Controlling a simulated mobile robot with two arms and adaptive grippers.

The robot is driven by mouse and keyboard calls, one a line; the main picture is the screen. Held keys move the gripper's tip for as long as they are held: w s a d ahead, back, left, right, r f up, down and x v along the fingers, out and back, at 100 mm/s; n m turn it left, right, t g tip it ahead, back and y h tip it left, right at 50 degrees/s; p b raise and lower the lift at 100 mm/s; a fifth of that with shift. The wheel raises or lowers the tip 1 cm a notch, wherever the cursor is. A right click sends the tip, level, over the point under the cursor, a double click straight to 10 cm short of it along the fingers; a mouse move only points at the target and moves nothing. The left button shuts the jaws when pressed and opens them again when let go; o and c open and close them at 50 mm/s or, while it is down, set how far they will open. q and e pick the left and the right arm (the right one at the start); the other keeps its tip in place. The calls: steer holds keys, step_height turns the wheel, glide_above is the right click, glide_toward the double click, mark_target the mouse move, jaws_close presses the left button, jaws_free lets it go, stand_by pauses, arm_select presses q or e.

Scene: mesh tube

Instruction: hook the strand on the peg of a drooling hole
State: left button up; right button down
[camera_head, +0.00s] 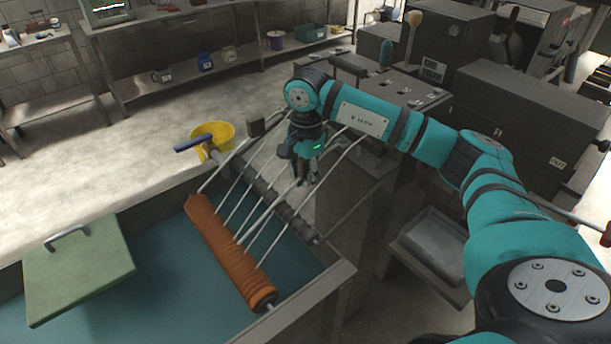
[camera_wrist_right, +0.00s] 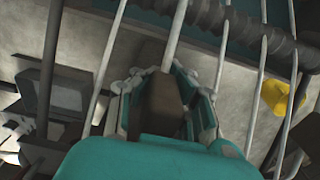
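Several pale strands (camera_head: 229,204) run in the head view from an orange-brown ribbed roller (camera_head: 222,246) up across a dark lumpy bar (camera_head: 285,213). My right gripper (camera_head: 306,183) hangs fingers down above the strands, near the bar. In the right wrist view its fingers (camera_wrist_right: 165,92) stand apart, with a dark brown piece (camera_wrist_right: 163,108) between them. A strand (camera_wrist_right: 176,38) runs from there up to the dark ribbed bar (camera_wrist_right: 235,25). I cannot tell whether the fingers touch this strand. Single pegs and holes are too small to tell. My left gripper is out of view.
The roller lies over a teal-filled tank (camera_head: 160,300) with a green handled lid (camera_head: 80,268) at left. A yellow bucket (camera_head: 222,131) stands behind. Dark machines (camera_head: 520,110) and a grey tray (camera_head: 433,243) are at right. Pale floor at left is open.

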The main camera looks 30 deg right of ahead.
steer(key=c, duration=2)
jaws_free()
steer(key=shift+f, duration=0.1)
steer(key=o, duration=0.6)
